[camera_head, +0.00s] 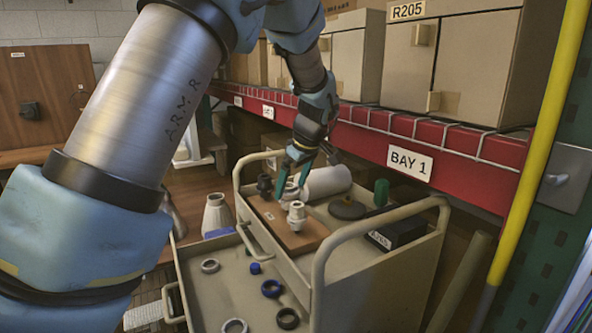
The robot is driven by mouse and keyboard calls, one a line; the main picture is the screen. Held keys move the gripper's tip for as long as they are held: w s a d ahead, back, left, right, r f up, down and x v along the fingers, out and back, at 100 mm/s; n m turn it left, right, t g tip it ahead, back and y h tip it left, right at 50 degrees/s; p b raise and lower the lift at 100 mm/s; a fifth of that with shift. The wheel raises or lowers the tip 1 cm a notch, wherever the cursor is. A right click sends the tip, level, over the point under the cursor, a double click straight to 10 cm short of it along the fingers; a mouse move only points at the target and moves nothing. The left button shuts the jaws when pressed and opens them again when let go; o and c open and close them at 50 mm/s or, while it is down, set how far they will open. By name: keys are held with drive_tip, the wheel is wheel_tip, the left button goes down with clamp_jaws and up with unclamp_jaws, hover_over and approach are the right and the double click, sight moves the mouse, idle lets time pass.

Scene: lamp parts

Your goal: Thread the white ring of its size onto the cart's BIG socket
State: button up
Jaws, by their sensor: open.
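My gripper (292,183) is open, pointing down over the wooden board (268,216) on the cart's top. Its teal fingers are at or just above a pale fitting (288,197); I cannot tell whether they touch it. A white socket (297,216) stands upright nearer on the board, and a dark socket (265,186) stands at its far left. No size mark is readable, so I cannot tell which is the BIG socket. In the cart's lower tray, a smaller-looking white ring (209,266) lies at the left and another white ring (235,326) at the front edge, partly cut off.
The lower tray also holds a blue cap (255,268), a blue ring (271,288) and a black ring (288,318). A white cylinder (328,181), a dark disc (347,208) and a black box (397,233) occupy the cart top. A red shelf beam (450,145) runs behind.

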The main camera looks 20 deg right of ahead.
drive_tip(key=shift+w+f, duration=0.1)
drive_tip(key=shift+f, duration=0.15)
drive_tip(key=c, duration=1.5)
drive_tip(key=shift+c, duration=0.2)
drive_tip(key=shift+r+p, duration=0.45)
drive_tip(key=shift+r, duration=0.4)
drive_tip(key=shift+d+y+p, duration=0.1)
drive_tip(key=shift+y+p, duration=0.2)
drive_tip(key=shift+p, duration=0.45)
clamp_jaws()
drive_tip(key=shift+r+p, duration=0.9)
drive_tip(key=shift+r, duration=0.75)
